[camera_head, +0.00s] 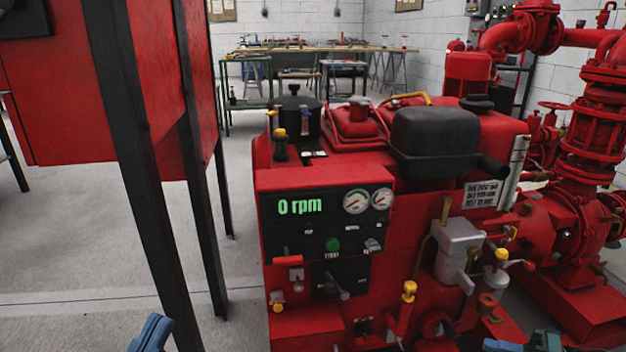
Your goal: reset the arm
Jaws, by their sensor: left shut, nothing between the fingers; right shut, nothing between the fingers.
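My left gripper (151,332) shows only as a blue piece at the bottom edge, left of the red pumpset (400,250). It is shut and empty, in front of the concrete floor. My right gripper (525,342) shows at the bottom edge, right of centre, in front of the pumpset's lower right part. It is also shut and empty. Most of both arms is below the picture. The pumpset's control panel (335,232) reads "0 rpm" in green, with two round gauges above a green button.
A red cabinet or tank (105,90) on black legs stands at the left, with a leg close to my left gripper. Red pipes with valves (590,130) rise at the right. A workbench (330,50) stands at the back wall. Floor is bare at the lower left.

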